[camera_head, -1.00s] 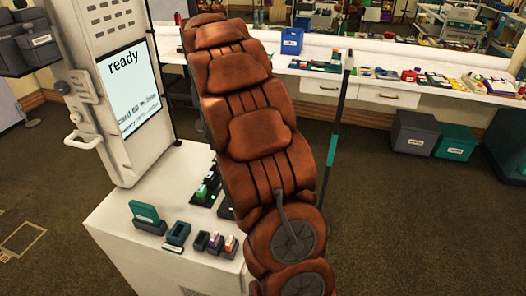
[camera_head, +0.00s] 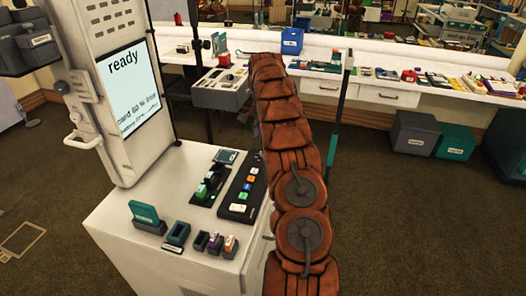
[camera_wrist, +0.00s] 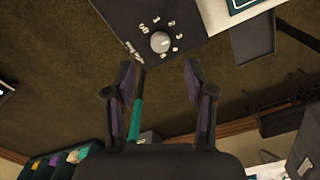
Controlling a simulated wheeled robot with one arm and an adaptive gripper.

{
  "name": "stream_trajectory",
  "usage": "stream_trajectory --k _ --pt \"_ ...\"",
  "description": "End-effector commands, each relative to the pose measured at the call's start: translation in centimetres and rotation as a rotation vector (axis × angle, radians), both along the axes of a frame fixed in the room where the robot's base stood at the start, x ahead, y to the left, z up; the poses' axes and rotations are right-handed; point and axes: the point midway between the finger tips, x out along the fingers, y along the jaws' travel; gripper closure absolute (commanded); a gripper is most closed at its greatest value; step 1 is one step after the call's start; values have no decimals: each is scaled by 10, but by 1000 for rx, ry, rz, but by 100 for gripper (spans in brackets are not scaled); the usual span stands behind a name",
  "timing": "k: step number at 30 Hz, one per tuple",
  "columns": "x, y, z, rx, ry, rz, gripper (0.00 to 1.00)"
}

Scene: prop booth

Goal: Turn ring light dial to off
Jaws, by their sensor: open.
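In the wrist view a round pale dial knob (camera_wrist: 160,42) sits on a dark panel (camera_wrist: 118,18), with small white markings around it and along the panel edge. The markings are too small to read surely, and I cannot tell where the dial points. My gripper (camera_wrist: 158,78) is open and empty. Its two fingers stand apart below the knob in the picture, not touching it. In the head view my arm hides the gripper, and I cannot make out the dial there.
A white kiosk (camera_head: 105,215) with a "ready" screen (camera_head: 129,88) holds small boxes and a button pad (camera_head: 242,188). A grey box (camera_head: 221,90) stands behind. A thin dark pole with a teal section (camera_head: 331,150) rises right of my arm.

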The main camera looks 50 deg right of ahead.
Motion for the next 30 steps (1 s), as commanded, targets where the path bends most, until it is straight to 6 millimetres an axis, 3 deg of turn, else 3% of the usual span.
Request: stream_trajectory --k 8,21,30 --pt "-1 -5 -17 5 0 -13 45" --pt "-1 -4 -74 5 -1 -12 45" --pt "0 -4 -81 2 -5 -11 45"
